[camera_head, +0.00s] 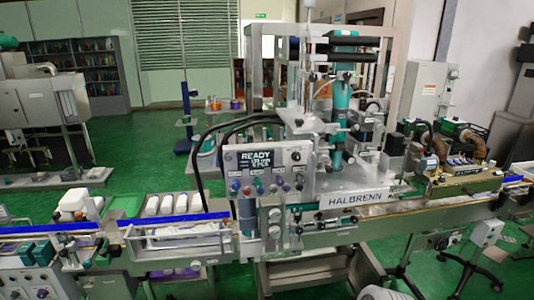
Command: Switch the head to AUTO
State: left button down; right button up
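The sleeve applicator, marked HALBRENN (355,199), stands at the centre of the head view. Its grey control panel (291,157) faces me on the machine's left part. A dark display (255,160) on it reads READY above smaller lines. A row of small coloured knobs or buttons (259,187) runs below the display. Their labels and positions are too small to read, so I cannot tell which is the AUTO switch or how it is set. The teal and metal applicator head (341,110) stands upright right of the panel. Neither gripper is in view.
A conveyor with blue rails (165,219) comes in from the left, carrying white bottles (170,203). It continues right past a brass-coloured unit (468,180). Green floor (165,160) is open behind the line.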

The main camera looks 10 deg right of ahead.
aim_at(295, 156)
jog(key=z, duration=0.25)
jog(key=i, duration=0.7)
jog(key=z, duration=0.55)
